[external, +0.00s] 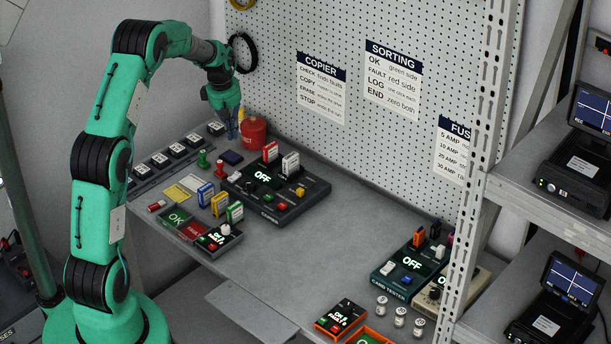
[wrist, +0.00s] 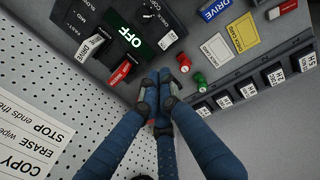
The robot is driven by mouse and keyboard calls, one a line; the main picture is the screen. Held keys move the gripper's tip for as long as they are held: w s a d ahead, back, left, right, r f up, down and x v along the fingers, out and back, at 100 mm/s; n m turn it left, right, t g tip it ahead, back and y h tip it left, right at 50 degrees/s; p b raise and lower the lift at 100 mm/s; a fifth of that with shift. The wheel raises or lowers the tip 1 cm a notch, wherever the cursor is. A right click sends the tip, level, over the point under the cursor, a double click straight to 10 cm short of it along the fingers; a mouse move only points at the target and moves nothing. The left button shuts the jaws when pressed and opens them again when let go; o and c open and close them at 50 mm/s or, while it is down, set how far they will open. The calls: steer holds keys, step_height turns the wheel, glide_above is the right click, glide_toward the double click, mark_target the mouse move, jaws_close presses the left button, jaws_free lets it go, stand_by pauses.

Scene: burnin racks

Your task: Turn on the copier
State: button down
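The copier (external: 317,190) is a dark console on the bench under the COPIER notice. Its lit display (external: 263,177) reads OFF; the display also shows in the wrist view (wrist: 130,38). A red drive (external: 270,152) and a white drive (external: 290,164) stand upright at its back. Red, green and yellow controls sit on its face; their labels are too small to read. My gripper (external: 231,134) is above the bench, behind and left of the copier, beside a red canister (external: 254,134). In the wrist view its blue fingers (wrist: 157,88) meet at the tips, with nothing clearly held.
A red stamp (external: 220,167) and a green stamp (external: 202,158) stand left of the copier. A card tester (external: 395,282) stands at the bench's right. The bench middle is clear. A pegboard (external: 340,60) rises behind.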

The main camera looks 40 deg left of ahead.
mark_target(239, 173)
steer(key=f, duration=0.4)
steer(key=w+f, duration=0.1)
steer(key=f, duration=0.4)
steer(key=w+f, duration=0.1)
steer(key=f, duration=0.3)
steer(key=shift+f+b, duration=0.35)
steer(key=shift+f, duration=0.05)
steer(key=shift+w+f, duration=0.1)
steer(key=shift+w+f+g+p, duration=0.15)
steer(key=shift+f+g+p, duration=0.2)
steer(key=shift+g+p, duration=0.15)
steer(key=shift+r, duration=0.1)
steer(key=shift+s+r, duration=0.25)
steer(key=shift+s, duration=0.5)
steer(key=shift+r, duration=0.15)
